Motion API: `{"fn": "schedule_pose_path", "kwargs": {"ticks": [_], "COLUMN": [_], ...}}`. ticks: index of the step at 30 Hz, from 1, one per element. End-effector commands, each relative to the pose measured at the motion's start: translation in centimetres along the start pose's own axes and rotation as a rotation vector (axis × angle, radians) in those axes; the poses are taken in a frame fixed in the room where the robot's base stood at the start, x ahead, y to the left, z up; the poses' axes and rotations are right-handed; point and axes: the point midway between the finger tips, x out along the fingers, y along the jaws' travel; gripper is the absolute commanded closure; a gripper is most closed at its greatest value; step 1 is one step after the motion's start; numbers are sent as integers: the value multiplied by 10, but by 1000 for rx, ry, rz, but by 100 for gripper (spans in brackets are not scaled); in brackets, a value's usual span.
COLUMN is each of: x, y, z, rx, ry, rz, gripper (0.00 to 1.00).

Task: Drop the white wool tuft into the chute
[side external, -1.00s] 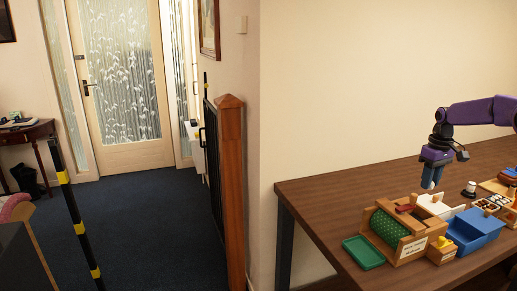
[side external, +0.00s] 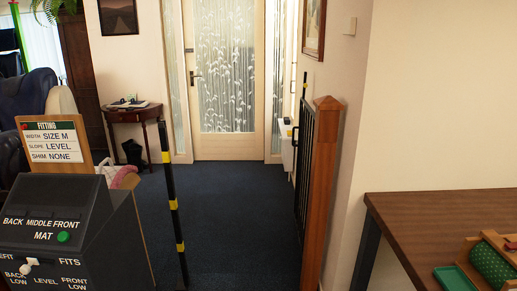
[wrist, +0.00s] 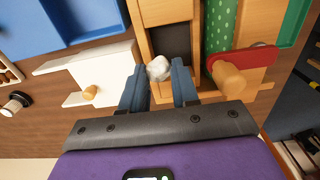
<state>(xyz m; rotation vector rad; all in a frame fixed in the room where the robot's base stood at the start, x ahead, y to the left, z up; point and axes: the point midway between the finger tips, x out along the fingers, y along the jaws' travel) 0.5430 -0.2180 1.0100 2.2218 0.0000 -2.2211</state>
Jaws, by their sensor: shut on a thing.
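The white wool tuft (wrist: 158,68) is between the blue fingertips of my gripper (wrist: 158,84) in the wrist view. My gripper is shut on it. Just beyond the tuft is a dark rectangular slot (wrist: 172,42) framed in light wood; it looks like the chute, though I cannot tell for sure. The tuft shows in front of the slot's near end; its height above it is unclear. In the side view my gripper and the tuft are out of frame.
A green dotted roll (wrist: 217,22) lies right of the slot, with a red piece with a wooden knob (wrist: 229,78) near it. A white panel with a knob (wrist: 108,75) and a blue tray (wrist: 72,22) are left.

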Motion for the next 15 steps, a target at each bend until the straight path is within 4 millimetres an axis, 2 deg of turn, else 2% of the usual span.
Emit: {"fn": "schedule_pose_path", "kwargs": {"ticks": [2, 3, 5, 15], "x": [0, 0, 0, 0], "y": [0, 0, 0, 0], "z": [0, 0, 0, 0], "rx": [0, 0, 0, 0], "ry": [0, 0, 0, 0], "rz": [0, 0, 0, 0], "gripper": [99, 61, 41, 41]}}
